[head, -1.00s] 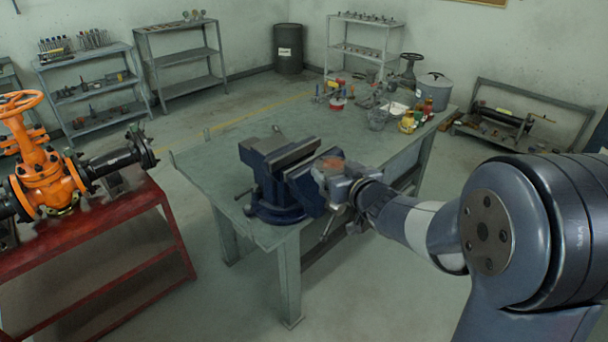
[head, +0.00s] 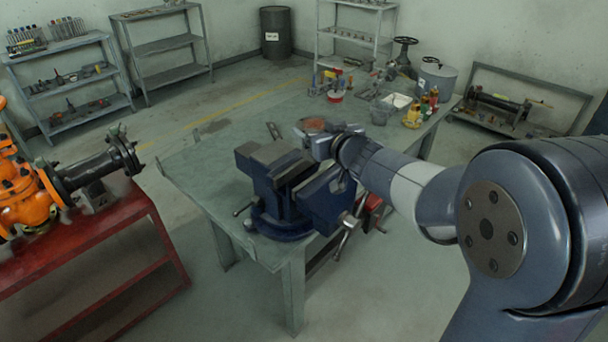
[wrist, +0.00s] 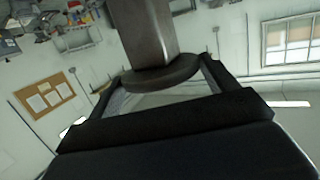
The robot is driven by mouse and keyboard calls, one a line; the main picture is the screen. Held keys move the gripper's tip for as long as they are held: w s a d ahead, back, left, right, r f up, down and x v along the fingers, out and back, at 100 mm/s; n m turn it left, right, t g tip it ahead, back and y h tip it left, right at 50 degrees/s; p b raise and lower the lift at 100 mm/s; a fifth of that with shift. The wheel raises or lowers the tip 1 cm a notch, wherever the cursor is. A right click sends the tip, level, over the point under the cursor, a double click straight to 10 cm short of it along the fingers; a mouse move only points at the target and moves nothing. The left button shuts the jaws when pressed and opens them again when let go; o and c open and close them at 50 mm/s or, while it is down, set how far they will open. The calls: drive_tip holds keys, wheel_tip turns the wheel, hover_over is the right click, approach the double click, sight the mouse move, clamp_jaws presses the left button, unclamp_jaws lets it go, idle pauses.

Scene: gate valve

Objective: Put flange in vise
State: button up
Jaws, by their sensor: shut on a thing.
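The blue bench vise (head: 283,223) is bolted near the front corner of the green workbench. Its jaws show from above with a gap between them, and the handle (head: 347,232) hangs at the front right. My gripper (head: 322,138) is above and behind the right-hand jaw, shut on the flange (head: 314,125), whose round reddish-brown face points upward. The flange appears above the vise, apart from the jaws. In the wrist view the flange's dark disc and neck (wrist: 150,78) sit between the black fingers. The finger contact is partly hidden.
The workbench (head: 200,165) is clear left of the vise. Cans, a clear container and tools stand at its far end. A red stand (head: 110,235) at left carries the orange valve (head: 25,200) and a black flanged pipe (head: 100,165). Shelves and a drum line the wall.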

drive_tip(key=shift+w+a+f, duration=0.1)
drive_tip(key=shift+w+f, duration=0.05)
drive_tip(key=shift+f, duration=0.1)
wheel_tip(320, 180, down, 9)
drive_tip(key=b, duration=0.2)
drive_tip(key=shift+b, duration=0.35)
drive_tip(key=shift+f, duration=0.2)
drive_tip(key=o, duration=1.7)
drive_tip(key=shift+f, duration=0.1)
drive_tip(key=shift+r, duration=0.25)
drive_tip(key=v, duration=1.2)
drive_tip(key=shift+f, duration=0.15)
